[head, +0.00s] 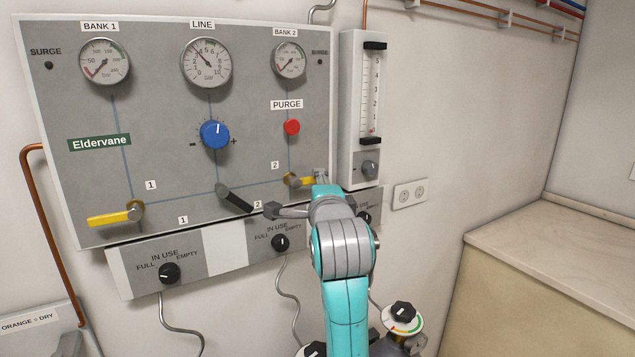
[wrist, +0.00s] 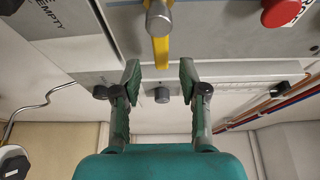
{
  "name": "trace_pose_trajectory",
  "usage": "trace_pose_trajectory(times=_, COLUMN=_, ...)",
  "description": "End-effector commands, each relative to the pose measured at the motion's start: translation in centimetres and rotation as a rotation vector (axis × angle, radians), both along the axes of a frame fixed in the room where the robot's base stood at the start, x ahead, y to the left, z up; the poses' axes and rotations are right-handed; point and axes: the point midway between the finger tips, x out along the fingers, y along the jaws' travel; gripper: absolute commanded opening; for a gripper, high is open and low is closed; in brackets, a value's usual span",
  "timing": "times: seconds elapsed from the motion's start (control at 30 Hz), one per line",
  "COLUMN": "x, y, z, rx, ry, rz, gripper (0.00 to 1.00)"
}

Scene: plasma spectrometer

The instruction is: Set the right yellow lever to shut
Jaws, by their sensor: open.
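The right yellow lever (head: 306,181) is at the lower right of the grey panel, by the small "2" label. It lies about level, its handle pointing right from a brass hub (head: 290,180). In the wrist view the yellow lever (wrist: 161,50) hangs from the top centre, with a round metal hub cap over it. My gripper (head: 321,176) is at the handle's free end, partly hiding it in the head view. In the wrist view my gripper (wrist: 160,75) is open, one finger on each side of the lever's line, with visible gaps. I cannot tell the depth between fingertips and lever.
A red purge button (head: 292,127) is above the lever. A black lever (head: 234,198) is to its left, and another yellow lever (head: 112,218) is at far left. A white flowmeter (head: 362,110) stands close on the right. Black selector knobs (head: 281,242) sit below.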

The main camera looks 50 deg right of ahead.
Motion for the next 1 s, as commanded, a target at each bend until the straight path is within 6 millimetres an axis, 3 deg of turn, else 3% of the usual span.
trace_pose_trajectory(times=0.3, x=-2.2, y=1.8, z=0.0, rx=-0.001, ry=0.001, rz=0.000, gripper=0.43)
trace_pose_trajectory(times=1.0, x=-2.2, y=1.8, z=0.0, rx=0.000, ry=0.001, rz=0.000, gripper=0.43)
